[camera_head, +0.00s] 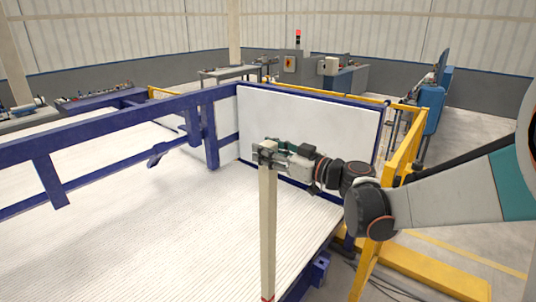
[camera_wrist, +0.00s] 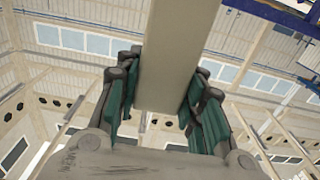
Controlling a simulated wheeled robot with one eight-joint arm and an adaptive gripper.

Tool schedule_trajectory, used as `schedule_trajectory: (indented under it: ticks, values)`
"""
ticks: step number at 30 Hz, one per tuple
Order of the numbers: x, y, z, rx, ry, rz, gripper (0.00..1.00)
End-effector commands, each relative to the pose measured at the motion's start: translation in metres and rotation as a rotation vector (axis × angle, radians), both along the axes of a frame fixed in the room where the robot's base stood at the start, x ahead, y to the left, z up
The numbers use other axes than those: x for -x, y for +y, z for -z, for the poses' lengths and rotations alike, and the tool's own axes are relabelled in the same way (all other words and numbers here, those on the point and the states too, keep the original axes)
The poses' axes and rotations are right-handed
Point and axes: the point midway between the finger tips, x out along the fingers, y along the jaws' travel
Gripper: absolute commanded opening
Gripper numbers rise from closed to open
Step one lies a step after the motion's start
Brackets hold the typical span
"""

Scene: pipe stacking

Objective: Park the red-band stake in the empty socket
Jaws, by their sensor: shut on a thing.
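A tall beige stake (camera_head: 268,225) hangs upright in the head view, with a bit of red band at its lower end by the bottom edge of the picture. My gripper (camera_head: 266,150) is shut on its upper end. In the wrist view my gripper (camera_wrist: 160,105) has its teal-padded fingers on both sides of the stake (camera_wrist: 172,55). The stake's foot is cut by the picture edge, so I cannot tell what is under it.
A white ribbed bed (camera_head: 130,220) fills the left and middle, with blue rails (camera_head: 110,128) around it. A white panel (camera_head: 310,125) stands behind my gripper. A yellow frame (camera_head: 400,160) stands to the right, near my arm. Machines stand at the back wall.

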Motion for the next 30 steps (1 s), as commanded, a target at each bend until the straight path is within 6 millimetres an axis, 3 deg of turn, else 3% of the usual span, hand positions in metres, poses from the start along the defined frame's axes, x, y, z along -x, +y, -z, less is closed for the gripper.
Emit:
schedule_trajectory:
  ticks: [21, 30]
  values:
    - [0.000, 0.000, -0.061, -0.001, 0.000, 0.000, 0.00]
    - [0.000, 0.000, -0.078, -0.001, 0.000, 0.000, 0.00]
